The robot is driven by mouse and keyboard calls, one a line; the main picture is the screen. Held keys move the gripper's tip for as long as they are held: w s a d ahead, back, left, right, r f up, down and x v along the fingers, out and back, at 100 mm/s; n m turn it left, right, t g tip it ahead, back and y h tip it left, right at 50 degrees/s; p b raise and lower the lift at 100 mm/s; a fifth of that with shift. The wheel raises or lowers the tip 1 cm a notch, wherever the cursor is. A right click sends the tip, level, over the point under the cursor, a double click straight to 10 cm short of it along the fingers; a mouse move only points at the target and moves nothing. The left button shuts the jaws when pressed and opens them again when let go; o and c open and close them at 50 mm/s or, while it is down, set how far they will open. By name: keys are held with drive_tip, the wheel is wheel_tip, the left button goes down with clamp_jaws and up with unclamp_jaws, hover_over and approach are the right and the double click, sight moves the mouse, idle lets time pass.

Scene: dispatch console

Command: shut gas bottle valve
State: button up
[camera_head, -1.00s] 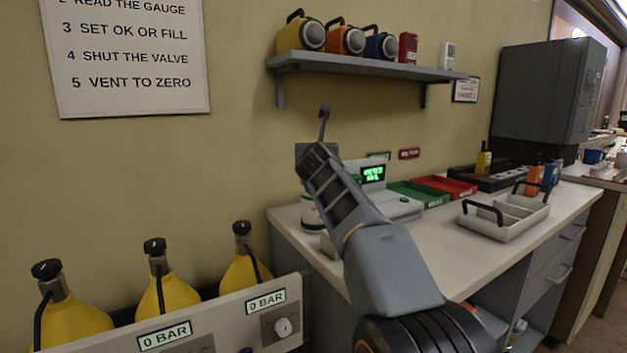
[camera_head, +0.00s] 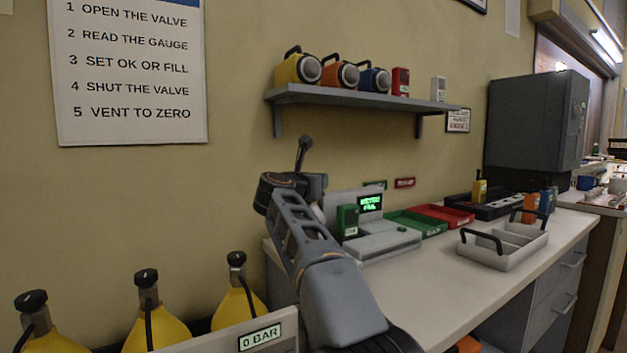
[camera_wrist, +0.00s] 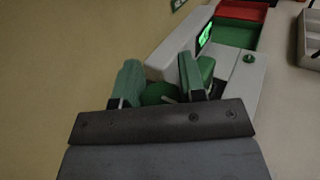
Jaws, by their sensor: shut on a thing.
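In the wrist view, my gripper (camera_wrist: 158,80) has a finger on each side of a round green knob (camera_wrist: 158,93) with a pale mark on it. I take this as the gas bottle valve; the bottle body below is hidden by my gripper. The fingers are shut on the knob. In the head view, my arm reaches over the bench's left end, and its links hide the gripper and the bottle. A green box (camera_head: 347,221) stands beside the arm, close to my right finger in the wrist view (camera_wrist: 206,68).
A console with a lit screen (camera_head: 371,203) stands right of the arm, with green (camera_head: 418,223) and red (camera_head: 446,214) trays beyond. A white carrier (camera_head: 503,250) sits on the bench. Yellow cylinders (camera_head: 157,331) stand lower left. A wall shelf (camera_head: 365,98) hangs above.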

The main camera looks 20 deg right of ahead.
drive_tip(key=shift+f, duration=0.2)
drive_tip(key=o, duration=0.9)
drive_tip(key=shift+r, duration=0.15)
drive_tip(key=v, duration=1.4)
drive_tip(key=shift+w, duration=0.1)
